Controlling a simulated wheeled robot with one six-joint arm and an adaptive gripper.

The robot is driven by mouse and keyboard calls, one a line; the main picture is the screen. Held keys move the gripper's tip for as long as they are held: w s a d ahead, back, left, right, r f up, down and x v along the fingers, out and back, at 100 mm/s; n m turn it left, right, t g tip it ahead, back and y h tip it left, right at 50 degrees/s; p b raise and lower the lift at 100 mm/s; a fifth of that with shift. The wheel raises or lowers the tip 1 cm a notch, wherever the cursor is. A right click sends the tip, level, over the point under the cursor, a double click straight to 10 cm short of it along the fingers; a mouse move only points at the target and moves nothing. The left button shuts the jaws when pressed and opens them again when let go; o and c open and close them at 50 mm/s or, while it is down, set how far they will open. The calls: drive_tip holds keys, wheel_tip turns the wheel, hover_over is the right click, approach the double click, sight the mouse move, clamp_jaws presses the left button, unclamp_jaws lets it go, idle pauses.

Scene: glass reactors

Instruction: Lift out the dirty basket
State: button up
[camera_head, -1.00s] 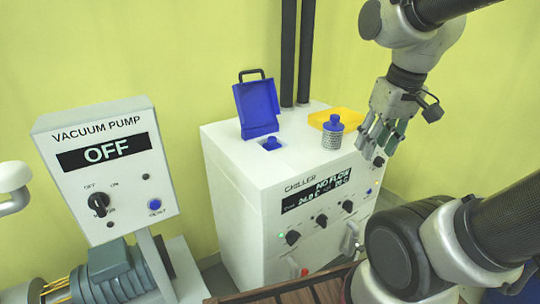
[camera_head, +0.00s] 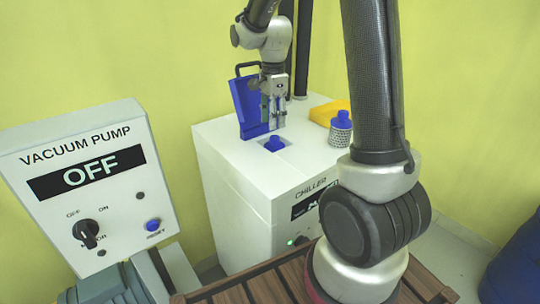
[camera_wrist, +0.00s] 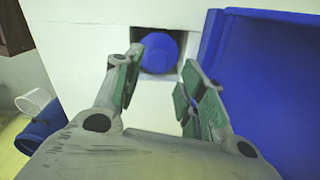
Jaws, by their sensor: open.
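A blue knob (camera_head: 274,143) shows in the square opening in the top of the white chiller (camera_head: 235,170); the basket body below it is hidden. The blue lid (camera_head: 246,108) with a dark handle stands open behind the opening. My gripper (camera_head: 273,127) is open and empty, just above the knob. In the wrist view the blue knob (camera_wrist: 159,52) lies in the opening, ahead of and between my fingertips (camera_wrist: 160,70), with the blue lid (camera_wrist: 260,80) close on the right. A second basket (camera_head: 341,129), a metal mesh cylinder with a blue knob, stands on the chiller top to the right.
A yellow tray (camera_head: 330,112) lies on the chiller top behind the second basket. Dark vertical pipes (camera_head: 302,60) rise behind the chiller. The vacuum pump panel (camera_head: 85,185), reading OFF, stands at the left. My arm hides part of the chiller front.

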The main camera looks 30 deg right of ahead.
sight(275, 136)
drive_tip(key=f, duration=0.7)
drive_tip(key=shift+s+d+f, duration=0.1)
drive_tip(key=shift+d+f, duration=0.15)
drive_tip(key=shift+f, duration=0.1)
clamp_jaws()
